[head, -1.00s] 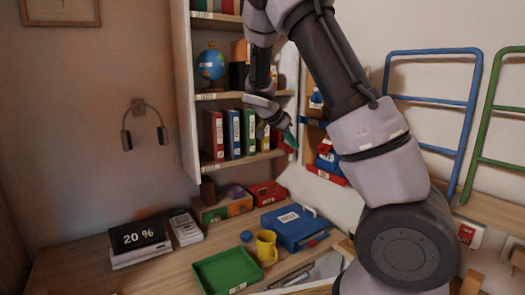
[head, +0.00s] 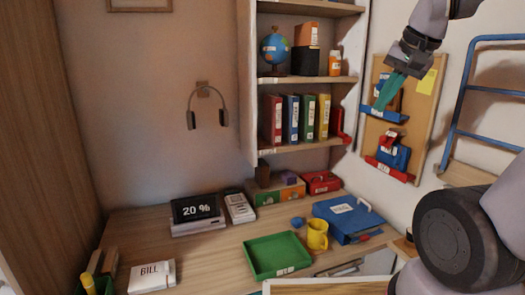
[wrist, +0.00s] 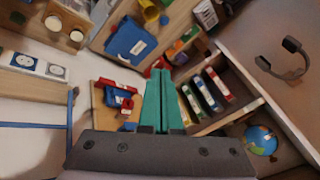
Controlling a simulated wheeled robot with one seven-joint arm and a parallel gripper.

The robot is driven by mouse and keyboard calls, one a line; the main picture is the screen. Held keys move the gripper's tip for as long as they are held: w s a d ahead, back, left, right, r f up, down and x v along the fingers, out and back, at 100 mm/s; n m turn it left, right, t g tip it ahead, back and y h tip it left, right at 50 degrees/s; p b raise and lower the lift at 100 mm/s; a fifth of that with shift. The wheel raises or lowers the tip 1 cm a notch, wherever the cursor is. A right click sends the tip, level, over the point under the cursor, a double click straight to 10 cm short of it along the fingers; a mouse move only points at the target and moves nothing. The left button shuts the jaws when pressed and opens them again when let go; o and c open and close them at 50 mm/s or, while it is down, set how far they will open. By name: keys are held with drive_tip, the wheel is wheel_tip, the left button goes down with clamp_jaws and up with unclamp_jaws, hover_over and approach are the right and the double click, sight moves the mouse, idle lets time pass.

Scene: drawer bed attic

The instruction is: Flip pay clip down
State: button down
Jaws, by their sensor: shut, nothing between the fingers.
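A cork board (head: 424,112) hangs on the wall at the right of the head view. Its upper holder has a blue bar (head: 384,115), and its lower holder has a red bar (head: 389,169) with blue and red pieces above it. I cannot read which is the pay clip. My gripper (head: 380,106), with teal fingers, is shut and empty. It appears in front of the upper holder and partly covers it; contact is unclear. In the wrist view the shut fingers (wrist: 161,75) point past the board (wrist: 98,102), where red and blue pieces show.
A shelf with binders (head: 292,117) and a globe (head: 274,47) stands left of the board. The desk below holds a green tray (head: 277,255), a yellow mug (head: 317,234) and a blue folder (head: 343,215). A blue rail (head: 488,88) is at the right.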

drive_tip(key=c, duration=1.3)
unclamp_jaws()
drive_tip(key=shift+n+t, duration=0.5)
drive_tip(key=shift+n, duration=0.4)
drive_tip(key=s, duration=0.1)
drive_tip(key=s+a, duration=0.1)
drive_tip(key=s+r, duration=0.1)
drive_tip(key=s, duration=0.1)
drive_tip(key=shift+a+r, duration=0.1)
drive_tip(key=shift+a, duration=0.3)
drive_tip(key=o, duration=0.8)
drive_tip(key=shift+s+a, duration=0.1)
drive_tip(key=shift+s, duration=0.1)
drive_tip(key=n+g+h, duration=0.2)
drive_tip(key=n+h, duration=1.3)
drive_tip(key=n, duration=1.1)
approach(382, 137)
drive_tip(key=x, duration=0.9)
drive_tip(key=shift+s, duration=0.15)
clamp_jaws()
